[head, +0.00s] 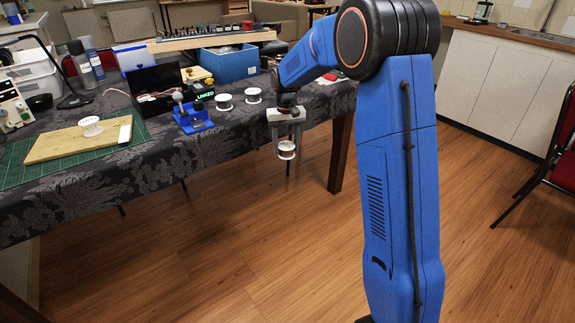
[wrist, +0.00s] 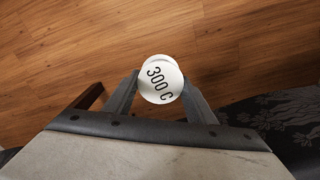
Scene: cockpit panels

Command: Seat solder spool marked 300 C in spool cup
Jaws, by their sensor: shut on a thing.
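My gripper (head: 286,143) is shut on a white solder spool (head: 286,150). In the wrist view the spool's top face (wrist: 159,80) reads "300 C" and sits between my two fingertips (wrist: 160,88). The spool hangs about upright beyond the table's edge, with the wooden floor beneath it. On a wooden board (head: 60,144) at the left of the table is a small white round piece (head: 91,126). It may be the spool cup, but I cannot tell for sure from here.
Two other white spools (head: 224,102) (head: 253,95) stand on the dark patterned tablecloth (head: 175,160). A blue fixture (head: 193,118) stands left of them, and a blue bin (head: 229,63) is behind. A green mat (head: 22,165) lies under the board. Open floor (head: 250,250) is in front of the table.

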